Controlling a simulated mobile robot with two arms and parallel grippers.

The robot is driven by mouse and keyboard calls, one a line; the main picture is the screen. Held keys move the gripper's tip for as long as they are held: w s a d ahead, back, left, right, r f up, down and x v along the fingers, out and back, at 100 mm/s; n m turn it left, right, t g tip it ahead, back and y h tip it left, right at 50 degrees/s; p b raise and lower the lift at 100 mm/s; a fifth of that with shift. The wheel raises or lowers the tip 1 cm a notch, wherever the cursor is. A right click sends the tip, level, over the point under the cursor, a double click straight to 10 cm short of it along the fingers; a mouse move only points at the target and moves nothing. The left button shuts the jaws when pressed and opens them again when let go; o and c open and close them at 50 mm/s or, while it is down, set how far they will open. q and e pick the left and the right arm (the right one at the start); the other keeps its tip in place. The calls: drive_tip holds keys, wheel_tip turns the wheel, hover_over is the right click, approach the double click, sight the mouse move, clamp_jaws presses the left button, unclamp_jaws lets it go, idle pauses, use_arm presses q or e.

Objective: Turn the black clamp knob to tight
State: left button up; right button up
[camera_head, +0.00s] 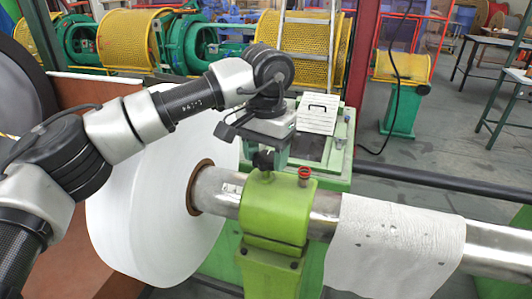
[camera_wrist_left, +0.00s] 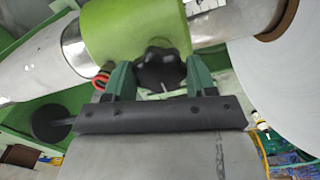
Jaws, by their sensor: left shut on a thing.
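The black clamp knob (camera_head: 264,160) stands on top of the light green clamp block (camera_head: 270,213), which sits around the metal shaft. In the left wrist view the lobed knob (camera_wrist_left: 160,68) shows between the two green fingers of my left gripper (camera_wrist_left: 160,80), in front of the green clamp block (camera_wrist_left: 140,28). In the head view my left gripper (camera_head: 267,148) is above the clamp, pointing down, and shut on the knob. The knob's turn position is hard to tell. My right gripper is not in view.
A large white roll (camera_head: 145,200) is on the shaft (camera_head: 325,215) to the left. White sheet material (camera_head: 395,245) drapes over the shaft to the right. Green machines with yellow mesh guards stand behind.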

sight(266, 156)
use_arm(q)
drive_tip(key=shift+w+r, duration=0.1)
drive_tip(key=shift+r, duration=0.15)
drive_tip(key=o, duration=0.7)
drive_tip(key=shift+o, duration=1.1)
drive_tip(key=shift+f, duration=0.2)
wheel_tip(266, 156, up, 11)
drive_tip(key=b, duration=0.1)
